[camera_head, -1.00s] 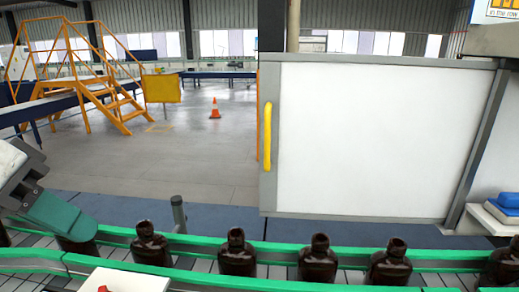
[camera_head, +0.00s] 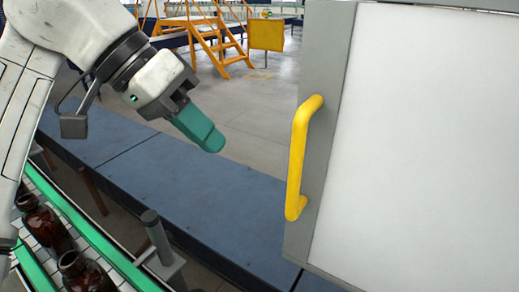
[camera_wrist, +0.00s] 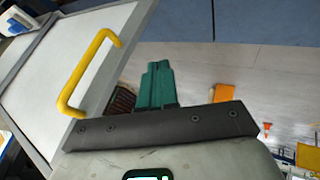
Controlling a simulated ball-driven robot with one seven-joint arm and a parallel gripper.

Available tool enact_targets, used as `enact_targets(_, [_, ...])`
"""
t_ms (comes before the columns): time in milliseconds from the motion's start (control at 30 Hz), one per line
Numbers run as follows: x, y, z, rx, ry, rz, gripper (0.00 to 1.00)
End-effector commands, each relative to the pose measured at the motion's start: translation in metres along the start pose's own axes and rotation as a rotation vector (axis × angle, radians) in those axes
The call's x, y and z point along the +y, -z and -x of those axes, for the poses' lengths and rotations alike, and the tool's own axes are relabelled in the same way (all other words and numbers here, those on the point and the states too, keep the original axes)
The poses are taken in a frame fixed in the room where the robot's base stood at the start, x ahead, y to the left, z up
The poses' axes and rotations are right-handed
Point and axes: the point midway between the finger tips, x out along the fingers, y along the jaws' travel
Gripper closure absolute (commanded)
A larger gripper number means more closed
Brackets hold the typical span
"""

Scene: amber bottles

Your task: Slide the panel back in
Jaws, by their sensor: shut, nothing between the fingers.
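The white panel (camera_head: 425,140) has a grey frame and stands upright at the right in the head view. A yellow bar handle (camera_head: 298,158) is fixed on its left frame edge. My gripper (camera_head: 213,142), with green fingers, is shut and empty. It is left of the handle, apart from it, with a clear gap. In the wrist view the green fingers (camera_wrist: 158,85) point away from the camera. The handle (camera_wrist: 85,75) and panel (camera_wrist: 65,65) show there to their left. The panel's right end is out of the head view.
Amber bottles (camera_head: 85,270) stand on a green-railed conveyor (camera_head: 95,240) at lower left. A grey post (camera_head: 158,238) rises beside it. A blue surface (camera_head: 190,190) runs below my gripper and the panel. Orange stairs (camera_head: 205,35) and a yellow board (camera_head: 266,35) are far behind.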

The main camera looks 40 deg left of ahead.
Motion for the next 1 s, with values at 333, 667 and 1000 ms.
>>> enact_targets(333, [0.0,-0.001,-0.06,-0.003,-0.002,0.001,1.0])
enact_targets(667, [0.018,-0.001,-0.103,-0.002,0.0,-0.002,1.0])
enact_targets(1000, [0.035,-0.001,-0.113,0.0,-0.001,0.001,1.0])
